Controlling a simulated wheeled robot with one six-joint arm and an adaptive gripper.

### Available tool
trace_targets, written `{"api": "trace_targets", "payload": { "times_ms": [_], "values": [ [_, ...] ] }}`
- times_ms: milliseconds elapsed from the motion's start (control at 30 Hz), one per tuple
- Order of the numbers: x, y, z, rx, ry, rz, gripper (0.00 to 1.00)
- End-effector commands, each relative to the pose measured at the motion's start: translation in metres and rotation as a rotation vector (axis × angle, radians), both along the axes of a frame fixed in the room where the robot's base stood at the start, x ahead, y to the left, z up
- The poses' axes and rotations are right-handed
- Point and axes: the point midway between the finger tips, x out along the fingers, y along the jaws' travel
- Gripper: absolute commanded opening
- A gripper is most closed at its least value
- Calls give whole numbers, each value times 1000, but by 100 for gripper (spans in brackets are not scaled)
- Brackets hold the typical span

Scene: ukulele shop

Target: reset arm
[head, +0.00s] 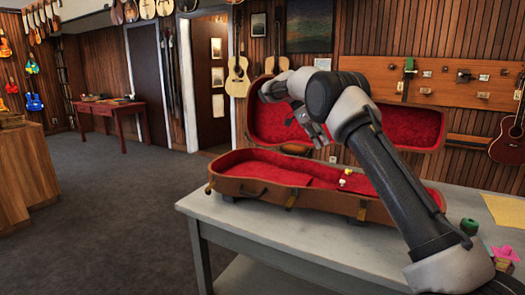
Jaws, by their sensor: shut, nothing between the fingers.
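My arm reaches in from the lower right and bends over the open case. My gripper (318,133) hangs in front of the raised red-lined lid, above the case's lower half. Its fingers are small and dark in this view; they are shut with nothing seen between them. The brown instrument case (262,192) lies open on the grey table (240,222). Its red inside is partly hidden by my arm.
A yellow sheet (505,209), a green item (469,226) and a pink item (506,253) lie on the table's right side. A wooden counter (25,178) stands far left. A red table (108,105) stands at the back. The carpet between is clear.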

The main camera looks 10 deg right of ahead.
Motion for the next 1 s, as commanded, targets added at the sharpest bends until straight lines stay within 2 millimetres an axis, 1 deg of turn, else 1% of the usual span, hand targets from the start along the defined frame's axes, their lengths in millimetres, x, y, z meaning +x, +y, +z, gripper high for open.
{"api": "trace_targets", "payload": {
  "times_ms": [67, 100, 167, 200, 233, 300, 367, 433, 467, 500, 567, 600, 667, 700, 767, 800, 833, 867, 900, 967, 1000],
  "values": [
    [7, 2, -4, 59, 37, 130, 0],
    [11, 4, -11, 101, 69, 220, 0],
    [11, 6, -32, 171, 144, 371, 0],
    [9, 8, -49, 219, 206, 475, 0],
    [5, 9, -60, 258, 248, 552, 0],
    [-6, 12, -73, 347, 327, 736, 0],
    [-21, 11, -76, 421, 380, 894, 0],
    [-44, 8, -72, 506, 426, 1085, 0],
    [-56, 6, -68, 540, 439, 1170, 0],
    [-73, 3, -62, 577, 451, 1276, 0],
    [-99, -1, -51, 620, 460, 1422, 0],
    [-118, -5, -44, 640, 460, 1512, 0],
    [-148, -11, -34, 659, 453, 1636, 0],
    [-169, -14, -28, 665, 445, 1710, 0],
    [-200, -20, -19, 663, 430, 1812, 0],
    [-221, -24, -15, 658, 416, 1869, 0],
    [-236, -27, -11, 649, 405, 1909, 0],
    [-252, -29, -9, 640, 394, 1946, 0],
    [-273, -32, -6, 626, 376, 1987, 0],
    [-304, -37, -3, 599, 348, 2037, 0],
    [-325, -40, -2, 579, 326, 2061, 0]
  ]
}}
